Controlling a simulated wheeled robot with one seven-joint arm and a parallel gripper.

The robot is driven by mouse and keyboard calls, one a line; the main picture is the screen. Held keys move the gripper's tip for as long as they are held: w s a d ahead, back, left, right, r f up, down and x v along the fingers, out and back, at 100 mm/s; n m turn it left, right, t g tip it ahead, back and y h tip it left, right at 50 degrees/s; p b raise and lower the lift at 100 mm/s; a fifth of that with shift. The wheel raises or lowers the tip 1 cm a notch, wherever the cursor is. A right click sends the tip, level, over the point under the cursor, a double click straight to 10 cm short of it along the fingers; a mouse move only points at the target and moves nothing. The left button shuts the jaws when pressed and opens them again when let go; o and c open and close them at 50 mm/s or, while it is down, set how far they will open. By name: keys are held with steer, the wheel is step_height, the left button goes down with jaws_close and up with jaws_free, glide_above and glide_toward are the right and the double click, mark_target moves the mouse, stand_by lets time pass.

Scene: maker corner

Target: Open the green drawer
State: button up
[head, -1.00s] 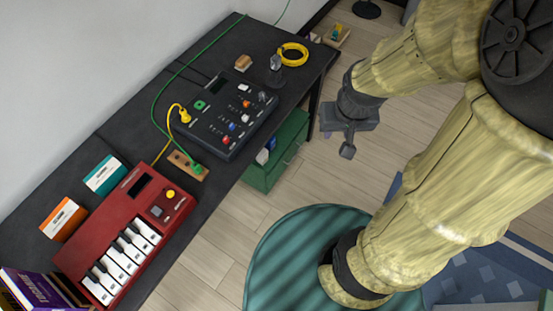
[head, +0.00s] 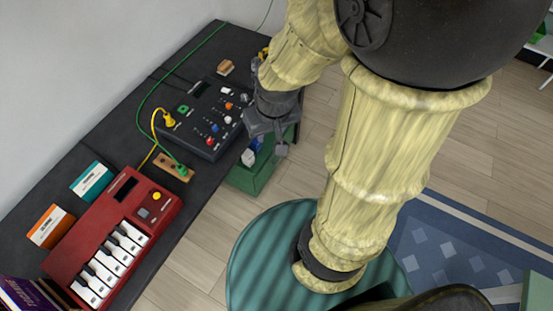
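The fingers are too small and dark to tell open from shut.
The black desk (head: 72,208) carries a red keyboard (head: 128,200), a black mixer (head: 203,112) and cables near the gripper. Wooden floor (head: 205,235) is clear between desk and rug.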

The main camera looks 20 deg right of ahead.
steer(key=w+d+f+m+t+y+b, duration=0.1)
steer(key=w+d+f+m+t+b, duration=0.15)
steer(key=w+f+b, duration=1)
steer(key=w+d+f+m+t+b, duration=0.15)
steer(key=w+d+f+b, duration=0.35)
steer(key=f, duration=1.5)
steer(key=w+d+f+m+t+y+b, duration=0.15)
steer(key=w+f+b, duration=0.45)
steer(key=f+b, duration=0.75)
steer(key=s+d+f+m+t+h+b, duration=0.1)
steer(key=d+f+m+t+b, duration=0.2)
steer(key=f, duration=1)
steer(key=s+d+f+m+t+h+b, duration=0.1)
steer(key=d+f+m+t+h+b, duration=0.1)
steer(key=f+m+b, duration=0.5)
steer(key=s+d+f+m+t+h+b, duration=0.1)
steer(key=d+f+m+t+b, duration=0.3)
steer(key=f+b, duration=0.7)
step_height(320, 180, down, 8)
steer(key=shift+s+f+m+t+h, duration=0.15)
steer(key=shift+m+t+h, duration=0.6)
steer(key=shift+t, duration=0.4)
steer(key=shift+a, duration=0.1)
